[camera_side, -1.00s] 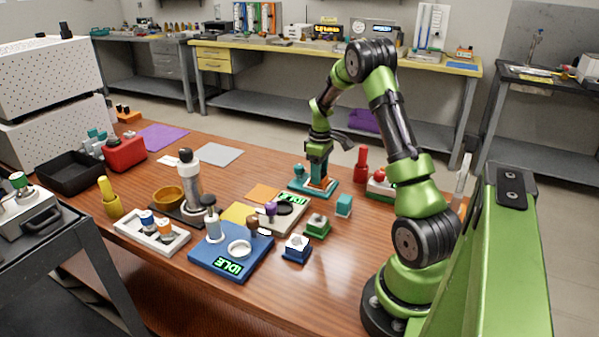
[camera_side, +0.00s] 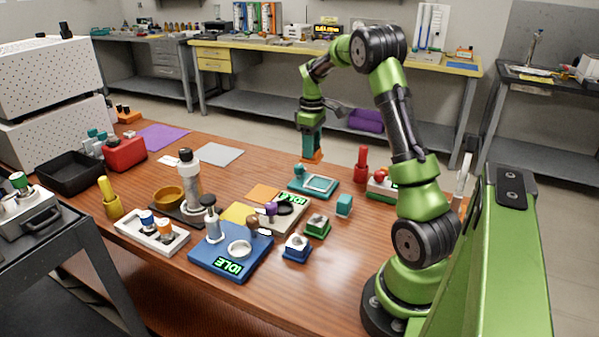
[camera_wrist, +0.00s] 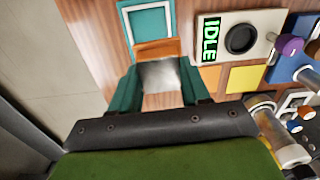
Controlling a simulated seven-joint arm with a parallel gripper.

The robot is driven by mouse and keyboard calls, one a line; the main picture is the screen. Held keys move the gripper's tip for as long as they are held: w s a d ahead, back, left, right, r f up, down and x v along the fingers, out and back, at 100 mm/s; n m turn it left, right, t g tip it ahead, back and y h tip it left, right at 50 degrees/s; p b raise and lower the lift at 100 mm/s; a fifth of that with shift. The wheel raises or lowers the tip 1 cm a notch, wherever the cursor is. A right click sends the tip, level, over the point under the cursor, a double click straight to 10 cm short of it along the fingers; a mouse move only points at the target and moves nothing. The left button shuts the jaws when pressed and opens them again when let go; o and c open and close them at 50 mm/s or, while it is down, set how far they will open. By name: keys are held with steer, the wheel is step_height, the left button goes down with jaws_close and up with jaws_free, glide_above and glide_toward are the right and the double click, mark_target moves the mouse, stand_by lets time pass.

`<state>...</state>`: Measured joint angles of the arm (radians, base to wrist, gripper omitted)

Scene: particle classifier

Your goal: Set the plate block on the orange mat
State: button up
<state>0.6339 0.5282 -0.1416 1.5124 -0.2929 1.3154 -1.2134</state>
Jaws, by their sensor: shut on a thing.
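My gripper (camera_side: 311,150) has teal fingers and is shut on the plate block (camera_side: 312,157), whose orange part shows below the fingertips. It hangs in the air behind the teal station. In the wrist view the plate block (camera_wrist: 160,75) has a pale grey top and an orange-brown edge between the teal fingers; its underside is hidden. The orange mat (camera_side: 263,193) lies flat on the table, left of and nearer than the gripper, behind the white IDLE device. Its top looks bare.
The teal station (camera_side: 320,185) with a pale square frame is empty. The white IDLE device (camera_side: 276,219) and yellow mat (camera_side: 236,212) adjoin the orange mat. A tall grey-white cylinder device (camera_side: 189,180) stands to the left.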

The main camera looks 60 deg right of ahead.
steer(key=w+a, duration=0.9)
steer(key=w, duration=0.3)
steer(key=shift+m, duration=0.3)
step_height(320, 180, down, 10)
steer(key=shift+f, duration=0.1)
steer(key=shift+f, duration=0.1)
steer(key=o, duration=1.2)
